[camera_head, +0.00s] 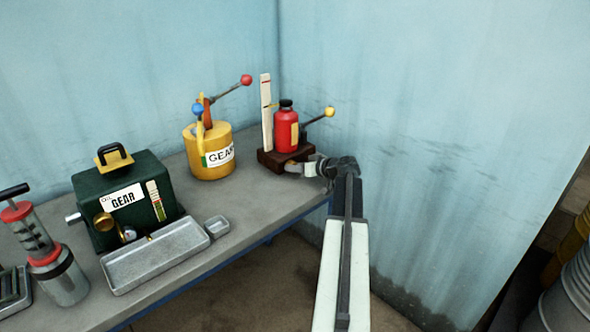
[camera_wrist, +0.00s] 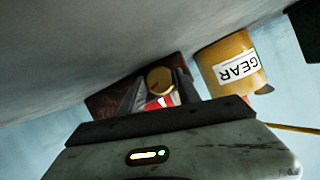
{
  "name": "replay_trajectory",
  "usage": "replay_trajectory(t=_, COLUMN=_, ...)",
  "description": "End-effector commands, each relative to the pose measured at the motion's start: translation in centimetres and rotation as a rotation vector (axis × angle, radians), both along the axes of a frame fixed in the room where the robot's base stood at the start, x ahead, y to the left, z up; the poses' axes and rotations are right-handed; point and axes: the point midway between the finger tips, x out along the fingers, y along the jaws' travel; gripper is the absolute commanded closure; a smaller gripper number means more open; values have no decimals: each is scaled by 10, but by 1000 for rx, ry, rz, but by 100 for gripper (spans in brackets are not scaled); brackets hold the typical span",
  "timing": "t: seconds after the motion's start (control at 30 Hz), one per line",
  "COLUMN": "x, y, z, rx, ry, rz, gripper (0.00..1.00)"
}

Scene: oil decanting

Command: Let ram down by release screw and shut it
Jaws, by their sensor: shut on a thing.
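The red jack (camera_head: 287,131) stands upright on a dark brown base block (camera_head: 269,157) at the table's far right corner. A white upright scale (camera_head: 266,112) with red marks stands behind it at the left. A lever with a yellow knob (camera_head: 330,112) slants up to the right. My gripper (camera_head: 297,167) reaches in low at the front of the base. In the wrist view its two dark fingers are shut on a round brass-coloured knob, the release screw (camera_wrist: 160,79). How far the screw is turned cannot be told. The ram's height is unclear.
A yellow GEAR can (camera_head: 207,163) with red and blue knobs stands left of the jack. A dark green GEAR box (camera_head: 124,213), a grey tray (camera_head: 155,257), a small dish (camera_head: 217,226) and a pump (camera_head: 52,262) fill the left. The blue wall is close behind.

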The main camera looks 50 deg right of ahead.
Motion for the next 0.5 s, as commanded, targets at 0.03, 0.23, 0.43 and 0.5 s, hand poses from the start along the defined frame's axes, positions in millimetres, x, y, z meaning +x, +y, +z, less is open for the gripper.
replay_trajectory(t=0.03, x=1, y=-4, z=-3, rx=62, ry=-4, rz=0, gripper=100)
replay_trajectory(t=0.23, x=0, y=-2, z=-2, rx=217, ry=-14, rz=1, gripper=100)
replay_trajectory(t=0.43, x=-1, y=-2, z=-1, rx=219, ry=-14, rz=-1, gripper=100)
replay_trajectory(t=0.5, x=-1, y=-2, z=-1, rx=219, ry=-14, rz=-1, gripper=52)
